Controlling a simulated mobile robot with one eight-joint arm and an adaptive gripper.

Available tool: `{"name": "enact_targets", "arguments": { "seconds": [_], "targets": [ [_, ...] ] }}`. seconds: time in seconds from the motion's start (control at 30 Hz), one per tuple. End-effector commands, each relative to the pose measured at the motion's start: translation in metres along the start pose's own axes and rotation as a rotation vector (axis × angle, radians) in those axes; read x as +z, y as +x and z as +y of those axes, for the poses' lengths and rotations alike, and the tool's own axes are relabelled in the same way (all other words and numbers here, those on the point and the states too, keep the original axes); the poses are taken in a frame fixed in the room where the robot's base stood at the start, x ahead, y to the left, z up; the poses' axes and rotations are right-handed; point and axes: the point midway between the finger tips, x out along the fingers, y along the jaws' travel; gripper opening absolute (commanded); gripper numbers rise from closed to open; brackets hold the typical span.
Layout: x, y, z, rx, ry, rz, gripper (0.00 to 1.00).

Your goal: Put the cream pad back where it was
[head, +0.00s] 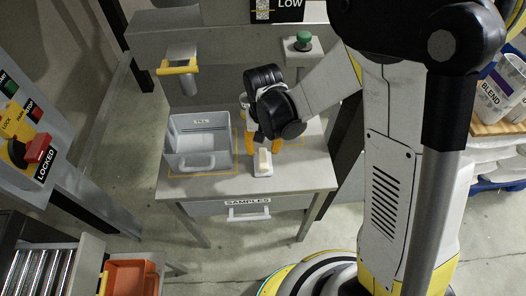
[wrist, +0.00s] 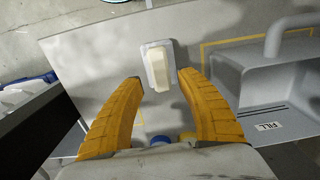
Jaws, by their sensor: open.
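The cream pad (head: 263,158) is a small pale block near the front edge of the grey table (head: 300,181). In the wrist view, the cream pad (wrist: 160,70) rests on a thin, pale grey-white plate (wrist: 146,48). My gripper (head: 263,146) has yellow fingers spread apart, just behind and above the pad in the head view. In the wrist view, my gripper (wrist: 161,80) is open and empty, with the pad lying ahead of and between its fingertips. I cannot tell the exact height of the fingers above the pad.
A grey bin (head: 219,162) labelled FILL stands left of the pad, inside a yellow outline. The SAMPLES drawer (head: 228,207) is under the table top. A green button (head: 303,38) and a yellow-handled spout (head: 178,68) are behind. Bare table lies right of the pad.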

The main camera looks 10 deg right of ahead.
Motion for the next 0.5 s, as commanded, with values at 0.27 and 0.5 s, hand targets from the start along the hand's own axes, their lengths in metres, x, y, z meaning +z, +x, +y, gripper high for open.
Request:
{"name": "enact_targets", "arguments": {
  "seconds": [0.27,0.5],
  "targets": [
    [0.0,-0.056,0.0,0.0,0.0,0.0,0.45],
    [0.0,-0.066,0.0,0.0,0.0,0.001,0.45]
  ]
}}
